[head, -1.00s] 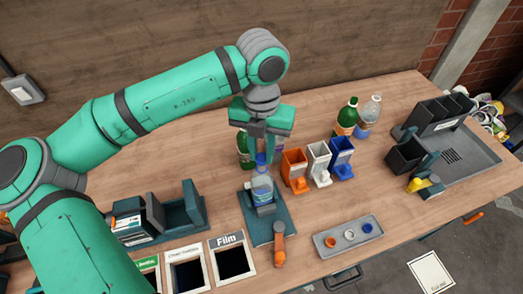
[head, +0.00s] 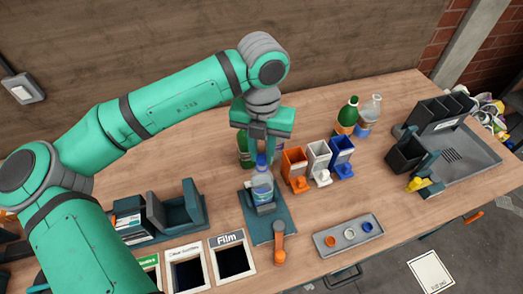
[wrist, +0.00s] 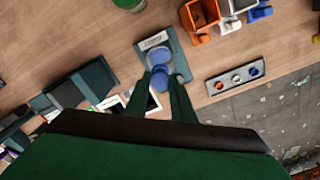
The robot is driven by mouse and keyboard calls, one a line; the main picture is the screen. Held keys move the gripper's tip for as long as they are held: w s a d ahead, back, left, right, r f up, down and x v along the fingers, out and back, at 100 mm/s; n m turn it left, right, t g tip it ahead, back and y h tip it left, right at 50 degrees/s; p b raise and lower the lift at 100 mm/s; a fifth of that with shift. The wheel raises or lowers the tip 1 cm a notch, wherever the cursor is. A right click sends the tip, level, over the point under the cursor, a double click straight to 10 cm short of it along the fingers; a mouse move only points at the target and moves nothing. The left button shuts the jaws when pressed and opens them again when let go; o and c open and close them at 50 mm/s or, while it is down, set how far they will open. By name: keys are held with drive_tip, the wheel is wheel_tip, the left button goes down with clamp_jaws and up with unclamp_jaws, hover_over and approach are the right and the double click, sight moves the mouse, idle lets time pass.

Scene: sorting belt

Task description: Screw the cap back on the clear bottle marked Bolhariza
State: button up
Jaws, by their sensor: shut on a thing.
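The clear bottle (head: 262,191) with a blue-and-white label stands upright in a dark teal holder on a teal base plate (head: 258,230). The name on its label is too small to read. My gripper (head: 262,153) points down over the bottle and is shut on a blue cap (head: 261,161). The cap is at the bottle's mouth, but I cannot tell whether it is seated on the neck. In the wrist view the cap (wrist: 160,77) sits between my fingertips (wrist: 163,82), with the bottle (wrist: 158,54) just beyond it.
An orange lever (head: 279,238) stands at the plate's front right. Orange, white and blue dispensers (head: 318,160) stand to the right. A grey tray (head: 326,246) holds orange, white and blue caps. Green and clear bottles (head: 347,115) stand behind. A Film bin opening (head: 231,243) lies to the front left.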

drive_tip(key=shift+f, duration=0.65)
idle(1.2)
drive_tip(key=o, duration=1.1)
drive_tip(key=shift+c, duration=0.2)
wheel_tip(320, 180, up, 11)
drive_tip(key=shift+a+f, duration=0.1)
